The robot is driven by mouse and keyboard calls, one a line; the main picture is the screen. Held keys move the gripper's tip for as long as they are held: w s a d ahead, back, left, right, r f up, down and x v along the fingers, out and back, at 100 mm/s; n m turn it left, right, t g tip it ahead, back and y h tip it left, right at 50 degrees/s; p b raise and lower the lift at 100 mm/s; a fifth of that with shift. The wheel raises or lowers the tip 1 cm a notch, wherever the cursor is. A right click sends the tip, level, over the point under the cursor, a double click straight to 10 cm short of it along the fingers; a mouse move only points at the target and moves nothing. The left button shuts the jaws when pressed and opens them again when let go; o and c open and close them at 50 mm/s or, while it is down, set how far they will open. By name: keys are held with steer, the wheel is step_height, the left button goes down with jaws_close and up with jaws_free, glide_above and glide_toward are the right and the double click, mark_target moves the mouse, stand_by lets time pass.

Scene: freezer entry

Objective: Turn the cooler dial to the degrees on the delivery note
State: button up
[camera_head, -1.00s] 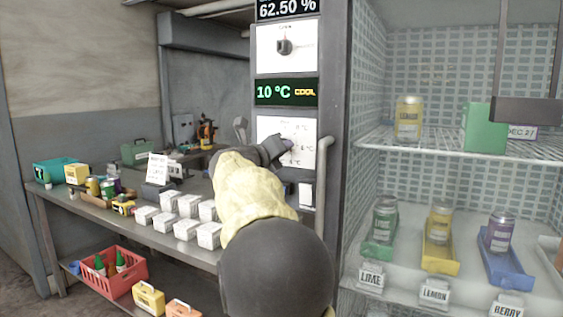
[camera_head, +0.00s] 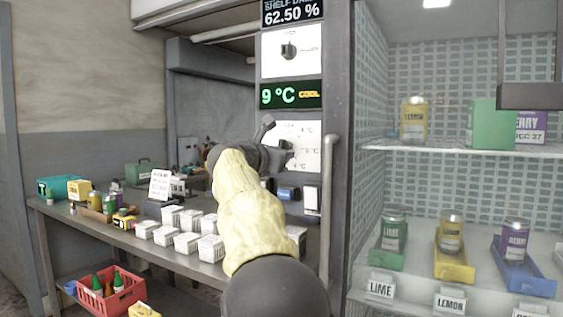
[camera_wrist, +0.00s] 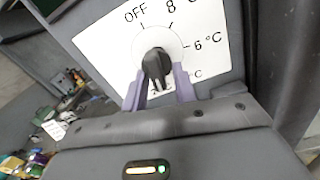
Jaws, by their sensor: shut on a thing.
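The cooler dial, a dark knob (camera_wrist: 156,64) on a white plate, sits between the two purple fingers of my gripper (camera_wrist: 160,84) in the wrist view. The fingers are shut on it. The plate reads OFF, 8 and 6 °C; a lower mark is partly hidden by a finger. I cannot tell for sure which mark the knob points to. In the head view my gripper (camera_head: 286,154) reaches the dial's plate (camera_head: 307,133) and hides the knob. A written paper (camera_head: 160,184) stands on the counter, too small to read.
Another knob (camera_head: 289,49) is above the display. A vertical handle (camera_head: 327,200) stands right of the dial panel. White boxes (camera_head: 187,242) fill the counter (camera_head: 125,242) at left. Shelves with cans, such as the lemon can (camera_head: 414,120), are at right.

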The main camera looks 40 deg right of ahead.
steer(key=shift+r+m+b, duration=0.1)
steer(key=shift+m+b, duration=0.25)
steer(key=shift+m, duration=0.45)
steer(key=shift+a, duration=0.1)
steer(key=o, duration=0.6)
steer(key=shift+a, duration=0.3)
steer(key=b+v, duration=0.2)
steer(key=v, duration=1.4)
steer(key=shift+s+a, duration=0.15)
steer(key=shift+a, duration=0.2)
